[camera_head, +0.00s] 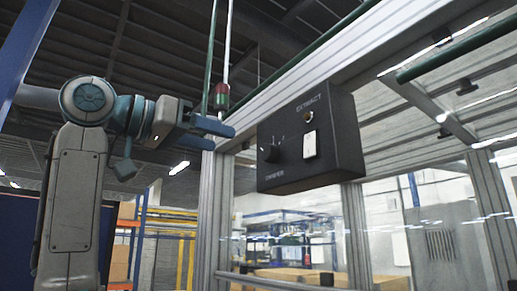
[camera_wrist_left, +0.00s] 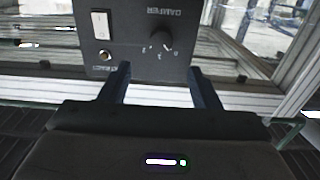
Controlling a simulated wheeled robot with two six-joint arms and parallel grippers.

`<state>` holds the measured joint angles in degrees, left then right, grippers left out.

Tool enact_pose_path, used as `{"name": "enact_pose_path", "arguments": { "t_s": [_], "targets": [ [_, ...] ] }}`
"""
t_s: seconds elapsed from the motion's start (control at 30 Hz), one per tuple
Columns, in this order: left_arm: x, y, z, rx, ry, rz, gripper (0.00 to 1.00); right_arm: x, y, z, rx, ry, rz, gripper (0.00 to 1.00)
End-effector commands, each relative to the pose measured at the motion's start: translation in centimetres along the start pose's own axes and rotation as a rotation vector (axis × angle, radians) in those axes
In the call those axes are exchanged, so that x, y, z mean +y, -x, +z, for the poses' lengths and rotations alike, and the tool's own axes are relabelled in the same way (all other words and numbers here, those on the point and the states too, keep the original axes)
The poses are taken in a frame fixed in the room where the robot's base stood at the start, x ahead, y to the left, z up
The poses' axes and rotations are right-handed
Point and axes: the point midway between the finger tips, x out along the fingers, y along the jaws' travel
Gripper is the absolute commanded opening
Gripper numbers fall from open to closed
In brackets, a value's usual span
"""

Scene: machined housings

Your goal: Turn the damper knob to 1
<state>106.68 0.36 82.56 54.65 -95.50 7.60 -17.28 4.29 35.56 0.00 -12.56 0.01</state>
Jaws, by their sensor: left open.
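The damper knob (camera_head: 270,152) is a dark round knob on the front of a black control box (camera_head: 345,140), above the word DAMPER. It also shows in the left wrist view (camera_wrist_left: 157,41), where the box appears upside down, with small pale marks around the knob. I cannot clearly tell which mark its pointer faces. My left gripper (camera_head: 225,137) is open and empty, to the left of the box and apart from the knob. In the left wrist view, its two fingers (camera_wrist_left: 158,72) are spread, with the knob beyond the gap between them. My right gripper is not in view.
The box also carries a white rocker switch (camera_head: 310,145) and a small round EXTRACT button (camera_head: 307,117). It hangs on an aluminium frame (camera_head: 219,215) with posts and a top beam. A red and green signal lamp (camera_head: 221,96) stands behind my left gripper.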

Motion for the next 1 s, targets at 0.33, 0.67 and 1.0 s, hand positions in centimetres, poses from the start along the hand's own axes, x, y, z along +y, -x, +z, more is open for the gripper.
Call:
{"name": "enact_pose_path", "arguments": {
  "t_s": [0.33,0.67,1.0],
  "targets": [
    [0.3,-5.4,-0.7,-0.002,-0.001,0.006,0.57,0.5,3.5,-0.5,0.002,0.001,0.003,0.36],
    [0.2,-10.0,-0.3,-0.001,-0.001,0.003,0.57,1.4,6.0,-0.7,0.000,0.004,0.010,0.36],
    [0.1,-10.6,-0.1,0.001,-0.003,0.001,0.57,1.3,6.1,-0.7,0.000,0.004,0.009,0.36]
  ]
}}
